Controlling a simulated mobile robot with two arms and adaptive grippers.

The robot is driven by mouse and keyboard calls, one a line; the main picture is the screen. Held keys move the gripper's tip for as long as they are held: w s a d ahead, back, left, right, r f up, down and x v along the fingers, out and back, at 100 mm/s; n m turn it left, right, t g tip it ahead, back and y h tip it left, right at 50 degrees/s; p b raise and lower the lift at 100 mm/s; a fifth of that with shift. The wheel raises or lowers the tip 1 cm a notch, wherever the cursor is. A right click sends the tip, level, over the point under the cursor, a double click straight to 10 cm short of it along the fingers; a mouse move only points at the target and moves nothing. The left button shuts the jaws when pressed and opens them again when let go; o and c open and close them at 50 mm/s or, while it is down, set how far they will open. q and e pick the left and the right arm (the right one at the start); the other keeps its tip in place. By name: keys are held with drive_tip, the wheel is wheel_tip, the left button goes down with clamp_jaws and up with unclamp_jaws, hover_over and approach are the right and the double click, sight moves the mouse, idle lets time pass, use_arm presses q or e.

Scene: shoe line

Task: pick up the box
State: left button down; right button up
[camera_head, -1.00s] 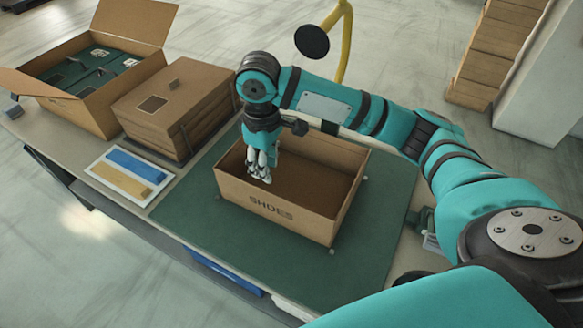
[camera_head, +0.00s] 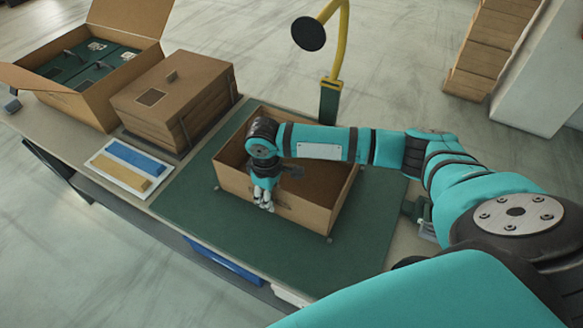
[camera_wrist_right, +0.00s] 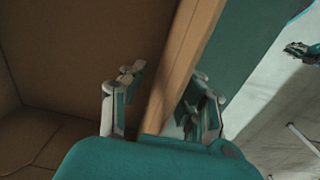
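An open brown cardboard box (camera_head: 308,214) sits on the green mat in the head view. Its front wall is partly hidden behind my right gripper (camera_head: 264,203), which points down at that wall's upper edge. In the right wrist view, the box wall (camera_wrist_right: 182,62) runs between the two spread fingers of the right gripper (camera_wrist_right: 166,88). One finger is on the inner side and the other on the outer side over the mat. The fingers are open, with gaps beside the wall. The box looks empty where I can see inside.
The green mat (camera_head: 190,205) covers the table middle. A closed brown box (camera_head: 190,85) and an open carton (camera_head: 100,105) with dark green contents stand left. A card with blue and yellow strips (camera_head: 128,167) lies in front. A yellow lamp post (camera_head: 338,50) rises behind.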

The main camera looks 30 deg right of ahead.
drive_tip(key=shift+f, duration=0.8)
drive_tip(key=shift+c, duration=0.4)
clamp_jaws()
